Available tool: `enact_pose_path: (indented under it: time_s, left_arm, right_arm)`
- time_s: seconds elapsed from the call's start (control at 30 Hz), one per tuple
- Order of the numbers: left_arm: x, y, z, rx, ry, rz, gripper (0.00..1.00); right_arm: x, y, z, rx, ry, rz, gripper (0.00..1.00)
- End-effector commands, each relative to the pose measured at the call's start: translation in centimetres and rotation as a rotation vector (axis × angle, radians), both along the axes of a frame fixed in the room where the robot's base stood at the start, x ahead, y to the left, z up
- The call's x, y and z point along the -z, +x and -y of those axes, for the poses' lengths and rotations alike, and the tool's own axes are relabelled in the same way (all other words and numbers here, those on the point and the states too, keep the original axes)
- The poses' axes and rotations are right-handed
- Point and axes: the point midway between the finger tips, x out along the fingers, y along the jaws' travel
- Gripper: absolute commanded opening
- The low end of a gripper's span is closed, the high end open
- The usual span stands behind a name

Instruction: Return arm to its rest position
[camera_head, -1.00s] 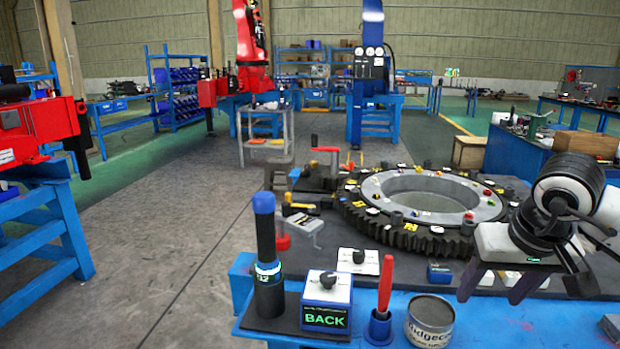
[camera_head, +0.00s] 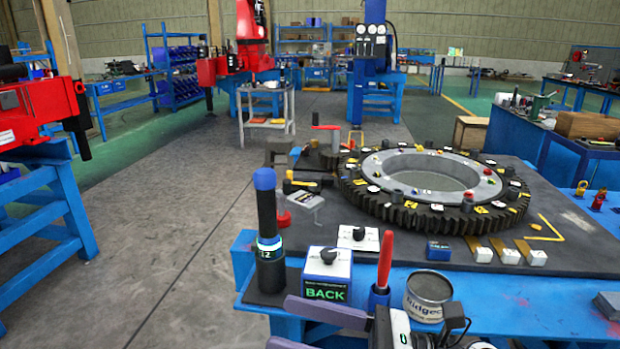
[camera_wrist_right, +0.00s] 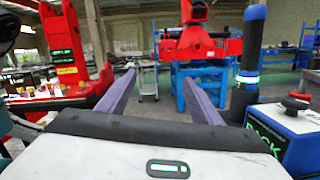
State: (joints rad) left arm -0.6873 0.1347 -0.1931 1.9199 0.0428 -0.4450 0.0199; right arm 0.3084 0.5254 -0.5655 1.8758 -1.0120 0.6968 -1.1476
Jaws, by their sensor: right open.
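My right gripper (camera_head: 300,327) shows at the bottom of the head view, low in front of the blue table's front edge. Its two purple-grey fingers point left and stand apart with nothing between them. In the right wrist view the fingers (camera_wrist_right: 162,92) also stand wide apart and empty. Most of my right arm is below the head view's frame. My left gripper is not in view.
On the blue table's front edge (camera_head: 520,318) stand a dark blue-topped cylinder (camera_head: 267,225), a BACK box (camera_head: 325,280), a red-handled tool (camera_head: 385,258) and a tin (camera_head: 428,297). A large gear ring (camera_head: 350,192) lies behind. The floor at left is clear.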

Motion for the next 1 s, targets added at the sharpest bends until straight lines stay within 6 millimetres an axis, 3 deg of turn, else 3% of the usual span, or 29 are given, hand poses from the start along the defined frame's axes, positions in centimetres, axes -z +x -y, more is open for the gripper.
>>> enact_pose_path:
  time_s: [0.07,0.17,0.3,0.37,0.5,0.6,0.67,0.7,0.83,1.0]
  left_arm:
    - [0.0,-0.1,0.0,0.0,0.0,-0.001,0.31]
    - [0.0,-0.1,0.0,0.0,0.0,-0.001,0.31]
    - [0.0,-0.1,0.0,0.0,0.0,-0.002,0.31]
    - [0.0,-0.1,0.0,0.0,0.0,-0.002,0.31]
    - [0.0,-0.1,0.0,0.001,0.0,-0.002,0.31]
    - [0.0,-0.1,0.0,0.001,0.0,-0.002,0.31]
    - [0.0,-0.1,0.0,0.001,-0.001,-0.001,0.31]
    - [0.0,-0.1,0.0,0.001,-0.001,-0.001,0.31]
    - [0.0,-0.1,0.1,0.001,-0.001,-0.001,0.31]
    - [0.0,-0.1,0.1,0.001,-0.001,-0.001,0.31]
  right_arm:
    - [0.9,1.6,1.5,0.112,0.247,-0.372,0.59]
    - [4.4,4.0,5.0,0.251,0.558,-0.832,0.59]
    - [13.3,4.4,10.6,0.445,0.988,-1.417,0.59]
    - [17.4,3.3,12.5,0.52,1.152,-1.615,0.59]
    - [26.4,-1.4,15.7,0.691,1.516,-1.994,0.59]
    - [31.4,-5.8,17.0,0.808,1.749,-2.188,0.59]
    - [33.7,-8.3,17.4,0.868,1.87,-2.273,0.59]
    - [34.8,-9.8,17.6,-0.896,-1.926,2.3,0.59]
    - [37.1,-13.1,17.8,-0.867,-1.854,2.127,0.59]
    - [37.8,-14.1,17.9,-0.858,-1.833,2.074,0.59]
